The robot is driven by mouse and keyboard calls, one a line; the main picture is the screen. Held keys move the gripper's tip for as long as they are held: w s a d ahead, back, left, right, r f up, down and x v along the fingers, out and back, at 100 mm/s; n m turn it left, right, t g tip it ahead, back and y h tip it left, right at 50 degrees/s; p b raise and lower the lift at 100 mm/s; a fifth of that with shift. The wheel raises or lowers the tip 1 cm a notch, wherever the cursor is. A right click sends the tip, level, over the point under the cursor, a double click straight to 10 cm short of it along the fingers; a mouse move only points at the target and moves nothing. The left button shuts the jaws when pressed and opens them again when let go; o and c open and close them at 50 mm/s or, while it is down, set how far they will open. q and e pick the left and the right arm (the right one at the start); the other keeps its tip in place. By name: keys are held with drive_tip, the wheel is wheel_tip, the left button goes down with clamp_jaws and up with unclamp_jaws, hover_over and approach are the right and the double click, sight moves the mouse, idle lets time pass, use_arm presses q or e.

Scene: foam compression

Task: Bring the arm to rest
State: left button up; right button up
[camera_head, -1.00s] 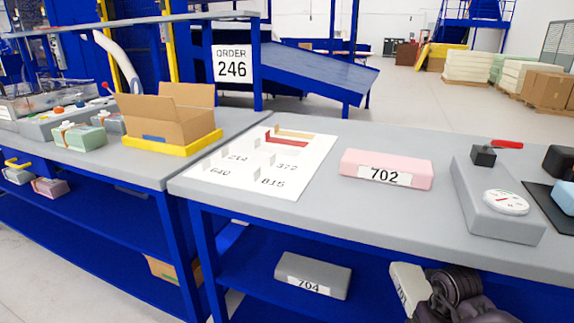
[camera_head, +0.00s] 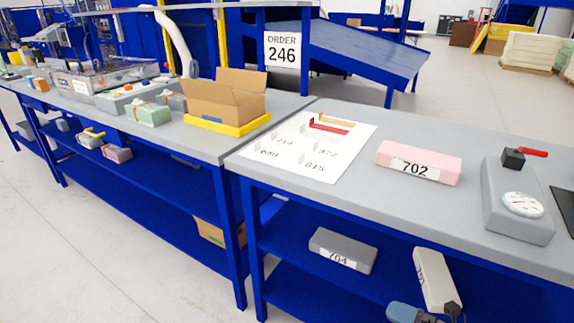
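A dark piece (camera_head: 452,309) at the bottom edge, beside the lower end of a pale block (camera_head: 437,280), looks like the tip of my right gripper. Too little of it shows to tell whether it is open or shut, or whether it touches the block. The pale block lies slanted at the lower shelf of the right bench, its label partly seen. My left gripper is not in view. A pink foam block labelled 702 (camera_head: 418,163) lies on the right bench top, with no gripper near it.
The right bench top (camera_head: 330,205) holds a white numbered sheet (camera_head: 345,158) and a grey device with a red-handled lever (camera_head: 515,205). A grey block labelled 704 (camera_head: 343,250) lies on the shelf below. An open carton (camera_head: 225,100) in a yellow tray stands on the left bench.

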drive_tip(key=s+d+r+m+t+h+p, duration=0.25)
drive_tip(key=m+t+h, duration=0.2)
drive_tip(key=m, duration=0.45)
drive_tip(key=s+d+r+m+t+h+p, duration=0.1)
drive_tip(key=s+d+m+t+h+p, duration=0.25)
drive_tip(key=m, duration=0.55)
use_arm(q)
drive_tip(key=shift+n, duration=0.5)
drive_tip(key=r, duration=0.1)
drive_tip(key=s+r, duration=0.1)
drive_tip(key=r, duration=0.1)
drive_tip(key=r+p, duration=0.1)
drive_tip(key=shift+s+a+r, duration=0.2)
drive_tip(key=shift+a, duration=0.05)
use_arm(e)
drive_tip(key=s+f+m+g+h, duration=0.2)
drive_tip(key=s+f+m+g, duration=0.1)
drive_tip(key=s+f+m, duration=0.1)
drive_tip(key=s+f+m+g+h, duration=0.3)
drive_tip(key=s+m, duration=0.3)
drive_tip(key=s, duration=0.3)
drive_tip(key=shift+s+a+f+g, duration=0.3)
drive_tip(key=shift+f+g, duration=0.1)
drive_tip(key=shift+g, duration=0.1)
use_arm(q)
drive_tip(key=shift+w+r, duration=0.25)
